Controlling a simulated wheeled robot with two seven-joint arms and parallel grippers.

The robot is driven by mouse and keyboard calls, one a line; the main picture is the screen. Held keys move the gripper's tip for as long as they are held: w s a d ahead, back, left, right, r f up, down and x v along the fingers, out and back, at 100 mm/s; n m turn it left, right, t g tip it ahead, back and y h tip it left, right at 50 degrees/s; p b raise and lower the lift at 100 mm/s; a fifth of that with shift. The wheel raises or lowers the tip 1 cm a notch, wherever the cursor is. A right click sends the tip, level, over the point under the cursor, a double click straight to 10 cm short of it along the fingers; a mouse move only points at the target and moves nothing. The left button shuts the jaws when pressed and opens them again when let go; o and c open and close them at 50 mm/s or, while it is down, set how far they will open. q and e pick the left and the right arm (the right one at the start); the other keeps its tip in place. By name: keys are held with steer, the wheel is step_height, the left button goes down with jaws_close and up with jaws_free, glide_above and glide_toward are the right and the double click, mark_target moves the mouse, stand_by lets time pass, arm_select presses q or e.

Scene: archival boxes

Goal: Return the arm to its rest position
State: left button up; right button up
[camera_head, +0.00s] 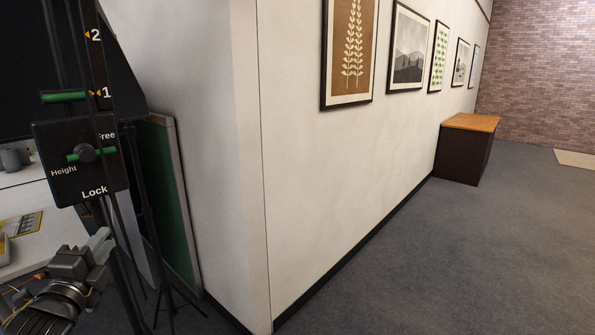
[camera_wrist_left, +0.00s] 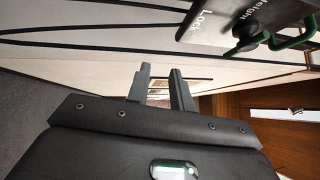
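My left gripper (camera_head: 101,243) is at the lower left of the head view, with my arm below it. It is just below and beside a black lock box with a green lever (camera_head: 82,163). In the left wrist view its two grey fingers (camera_wrist_left: 161,84) stand apart with nothing between them. The lock box (camera_wrist_left: 245,28) shows tilted at the upper right of that view, and I see no contact with it. My right gripper is in neither view.
A white table (camera_head: 33,220) is at the left, and a green board (camera_head: 162,190) leans behind the black stand. A white wall (camera_head: 325,180) with framed pictures runs away to the right. A dark cabinet with a wooden top (camera_head: 462,152) stands farther off. Grey carpet (camera_head: 440,260) is clear.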

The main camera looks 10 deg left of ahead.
arm_select(q)
steer(key=s+d+f+n+g+h, duration=0.1)
steer(key=s+d+f+n+g, duration=0.2)
steer(key=f, duration=0.6)
steer(key=s+d+f+n+g, duration=0.2)
steer(key=s+f+g, duration=0.1)
steer(key=f, duration=0.5)
steer(key=s+d+f+n+g+h, duration=0.1)
steer(key=s+d+f+n+g, duration=0.2)
steer(key=f, duration=0.6)
steer(key=s+d+f+n+g+h, duration=0.1)
steer(key=s+d+f+n+g, duration=0.25)
steer(key=s+d+f, duration=0.4)
steer(key=s+d+f+n+g+h, duration=0.1)
steer(key=s+d+f+n+g, duration=0.3)
steer(key=s, duration=0.6)
step_height(320, 180, down, 27)
steer(key=s+a+f+m+g, duration=0.1)
steer(key=s+a+f+g, duration=0.1)
steer(key=s+f, duration=1.3)
steer(key=shift+s+a+f, duration=0.4)
steer(key=shift+s+a, duration=0.2)
steer(key=shift+s, duration=0.45)
